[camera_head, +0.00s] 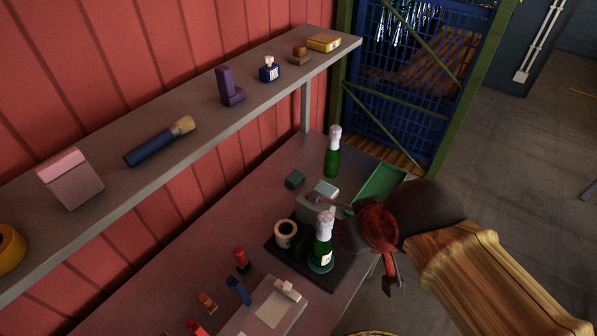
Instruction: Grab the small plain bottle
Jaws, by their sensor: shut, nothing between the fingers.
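A small green bottle (333,158) with a white foil top and no label that I can make out stands upright on the lower table, towards its far end. A second green bottle (324,250), with a white top and a pale label, stands upright on a dark tray nearer to me. My gripper (352,234), dark and red, is at the right edge of the table, just right of the labelled bottle. It is shut and empty, well apart from the plain bottle. I cannot tell whether it touches the labelled bottle.
The dark tray (343,273) also holds a round cup-like piece (285,233). A grey device (315,208) and a green tray (379,185) lie between my gripper and the plain bottle. A shelf (190,135) with small items runs above the table's left side.

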